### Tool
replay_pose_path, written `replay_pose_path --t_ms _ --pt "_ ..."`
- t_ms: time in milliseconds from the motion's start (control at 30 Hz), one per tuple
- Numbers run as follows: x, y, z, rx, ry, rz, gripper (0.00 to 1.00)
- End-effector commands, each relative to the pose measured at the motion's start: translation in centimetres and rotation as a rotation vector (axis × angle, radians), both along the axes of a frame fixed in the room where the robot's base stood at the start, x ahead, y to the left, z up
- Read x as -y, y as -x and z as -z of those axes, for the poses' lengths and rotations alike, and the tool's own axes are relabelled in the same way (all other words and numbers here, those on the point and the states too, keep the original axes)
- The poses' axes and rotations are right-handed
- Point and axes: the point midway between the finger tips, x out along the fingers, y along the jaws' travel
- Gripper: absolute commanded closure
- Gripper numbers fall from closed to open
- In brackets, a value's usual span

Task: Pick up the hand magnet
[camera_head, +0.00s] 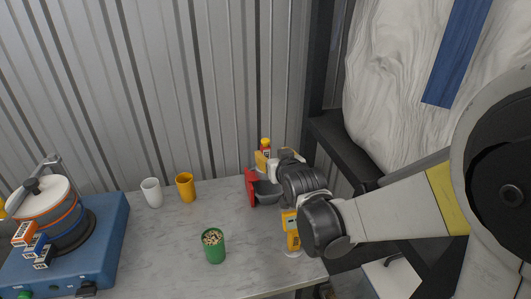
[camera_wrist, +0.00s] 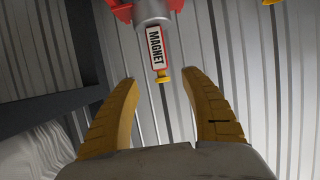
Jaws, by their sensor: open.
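The hand magnet (camera_wrist: 155,45) shows in the wrist view at the top middle. It has a white label reading MAGNET, a grey collar, red parts at the frame edge and a yellow tip. My gripper (camera_wrist: 165,88) is open, with its yellow fingers spread and nothing between them. The magnet's yellow tip lies just beyond the gap between the fingertips, apart from both. In the head view, my arm reaches over the table's right end and hides part of that area. A small red and yellow object (camera_head: 265,144) shows just behind the gripper there; I cannot tell whether it is the magnet.
The grey table (camera_head: 170,240) holds a white cup (camera_head: 152,192), a yellow cup (camera_head: 186,187) and a green cup (camera_head: 215,252) with small pieces inside. A blue machine (camera_head: 105,235) stands at the left. A dark shelf frame (camera_head: 345,150) stands right, with a corrugated wall (camera_head: 200,90) behind.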

Motion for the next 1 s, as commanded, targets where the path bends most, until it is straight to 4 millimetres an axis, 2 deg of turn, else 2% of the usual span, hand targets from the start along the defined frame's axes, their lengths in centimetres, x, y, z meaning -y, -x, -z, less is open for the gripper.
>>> replay_pose_path --t_ms 100,367,667,900,967,1000 --pt "-0.4 -1.9 1.0 -0.001 0.001 0.001 0.46" --pt "-0.7 -3.8 1.6 -0.002 0.001 0.001 0.46" --pt "-1.5 -7.6 3.4 -0.002 0.000 0.001 0.46" --pt "-1.5 -8.0 3.3 -0.002 0.000 0.001 0.46" --pt "-1.5 -7.9 3.3 -0.002 0.001 0.001 0.63" --pt "-1.5 -7.9 3.3 -0.002 0.000 0.001 0.75"
